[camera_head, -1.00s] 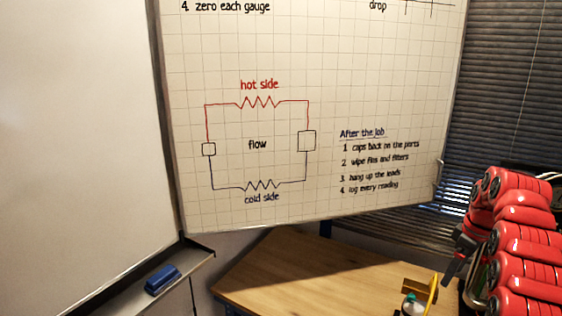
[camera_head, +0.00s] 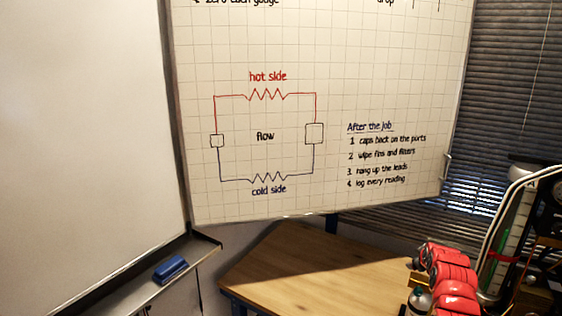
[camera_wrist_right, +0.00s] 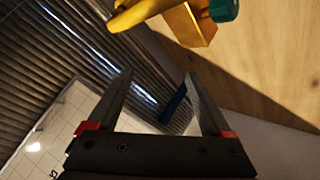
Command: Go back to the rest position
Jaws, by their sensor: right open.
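My right gripper (camera_wrist_right: 157,80) shows in the right wrist view with its two dark fingers spread apart and nothing between them. My left gripper is in neither view.
A wooden table (camera_head: 310,270) stands below the whiteboard (camera_head: 390,90), its left part bare. A blue eraser (camera_head: 170,268) lies on the ledge at left. Rig equipment (camera_head: 520,215) with hoses stands at right.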

